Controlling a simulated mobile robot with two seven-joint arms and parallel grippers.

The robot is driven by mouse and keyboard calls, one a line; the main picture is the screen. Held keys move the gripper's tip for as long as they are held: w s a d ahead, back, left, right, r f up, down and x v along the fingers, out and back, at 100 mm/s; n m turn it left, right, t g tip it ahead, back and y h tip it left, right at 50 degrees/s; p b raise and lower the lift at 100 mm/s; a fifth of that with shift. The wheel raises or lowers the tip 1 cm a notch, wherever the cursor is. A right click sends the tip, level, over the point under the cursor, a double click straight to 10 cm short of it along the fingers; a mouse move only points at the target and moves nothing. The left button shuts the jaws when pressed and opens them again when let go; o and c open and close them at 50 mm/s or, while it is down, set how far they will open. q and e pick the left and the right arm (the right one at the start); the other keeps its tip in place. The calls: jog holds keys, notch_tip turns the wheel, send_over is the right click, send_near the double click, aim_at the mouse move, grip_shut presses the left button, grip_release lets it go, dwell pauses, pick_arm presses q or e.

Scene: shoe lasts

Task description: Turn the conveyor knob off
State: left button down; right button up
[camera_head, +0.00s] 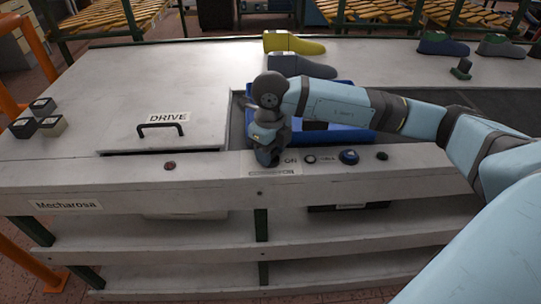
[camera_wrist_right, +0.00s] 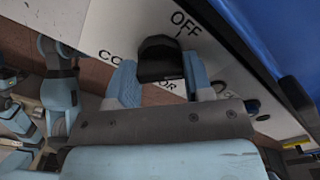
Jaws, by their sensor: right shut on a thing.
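The conveyor knob (camera_wrist_right: 160,62) is black and shows in the right wrist view, on a pale panel lettered OFF and CONVEYOR. My right gripper (camera_wrist_right: 157,82) has its two light-blue fingers on either side of the knob and is shut on it. In the head view my right gripper (camera_head: 267,156) points down at the panel on the table's front edge and hides the knob. ON is lettered just right of it. Which mark the knob points to I cannot tell. My left gripper is not in view.
A round control (camera_head: 310,159), a blue knob (camera_head: 348,157) and a dark button (camera_head: 382,156) line the edge to the right. A red button (camera_head: 169,165) is left. A blue crate (camera_head: 345,91) stands behind my gripper. The DRIVE lid (camera_head: 205,112) lies left.

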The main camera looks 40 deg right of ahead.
jog(key=n+b, duration=0.2)
jog(key=n, duration=0.2)
jog(key=shift+f+n+b, duration=0.1)
jog(key=shift+n+b, duration=0.2)
jog(key=shift+b, duration=0.1)
jog(key=n+b, duration=0.1)
jog(key=n, duration=0.1)
jog(key=shift+n+b, duration=0.3)
jog(key=shift+n, duration=0.4)
pick_arm(q)
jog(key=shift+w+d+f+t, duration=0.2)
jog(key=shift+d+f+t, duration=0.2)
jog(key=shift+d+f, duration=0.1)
jog(key=shift+b, duration=0.3)
pick_arm(e)
jog(key=shift+n, duration=0.4)
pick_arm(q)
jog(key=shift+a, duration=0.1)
pick_arm(e)
jog(key=o, duration=0.9)
jog(key=shift+r, duration=0.2)
pick_arm(q)
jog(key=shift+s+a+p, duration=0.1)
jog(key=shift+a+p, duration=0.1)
jog(key=shift+p, duration=0.75)
pick_arm(e)
notch_tip(320, 180, up, 14)
jog(key=shift+f, duration=0.15)
